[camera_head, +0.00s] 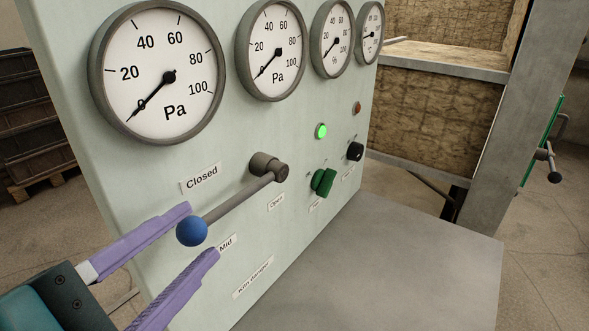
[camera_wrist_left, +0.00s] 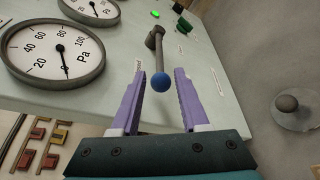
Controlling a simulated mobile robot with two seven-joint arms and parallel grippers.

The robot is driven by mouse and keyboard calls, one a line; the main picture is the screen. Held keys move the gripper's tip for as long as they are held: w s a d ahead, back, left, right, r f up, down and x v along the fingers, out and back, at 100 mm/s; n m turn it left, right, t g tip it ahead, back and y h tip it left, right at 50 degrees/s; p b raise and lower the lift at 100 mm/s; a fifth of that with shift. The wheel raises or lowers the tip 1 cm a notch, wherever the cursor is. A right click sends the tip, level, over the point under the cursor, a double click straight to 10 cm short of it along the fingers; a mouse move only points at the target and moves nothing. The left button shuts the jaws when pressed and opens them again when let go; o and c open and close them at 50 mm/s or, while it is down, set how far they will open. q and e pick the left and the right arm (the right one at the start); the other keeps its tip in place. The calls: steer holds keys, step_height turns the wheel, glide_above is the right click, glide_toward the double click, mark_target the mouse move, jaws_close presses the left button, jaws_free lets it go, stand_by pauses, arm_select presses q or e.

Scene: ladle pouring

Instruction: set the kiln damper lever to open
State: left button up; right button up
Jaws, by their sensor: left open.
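The kiln damper lever (camera_head: 240,197) is a grey rod with a blue ball knob (camera_head: 192,231), mounted on a pale green panel. Its rod runs from the pivot (camera_head: 268,168) down and left, ending between the "Closed" label (camera_head: 202,177) and the "Mid" label (camera_head: 226,243). The "Open" label (camera_head: 276,201) is right of these, below the pivot. My left gripper (camera_head: 203,230) is open, with its purple fingers on either side of the knob. In the left wrist view the knob (camera_wrist_left: 160,83) shows between the fingertips, with gaps on both sides. My right gripper is not in view.
Several round gauges (camera_head: 158,75) line the panel's top. A lit green lamp (camera_head: 321,131), a green knob (camera_head: 323,182) and a black knob (camera_head: 355,151) sit right of the lever. A bare grey surface (camera_head: 380,260) extends in front of the panel.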

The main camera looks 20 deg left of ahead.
mark_target(226, 213)
arm_select(q)
steer(key=x, duration=0.7)
steer(key=shift+w, duration=0.3)
jaws_close()
steer(key=shift+s+f, duration=0.1)
steer(key=shift+f, duration=0.2)
stand_by(0.8)
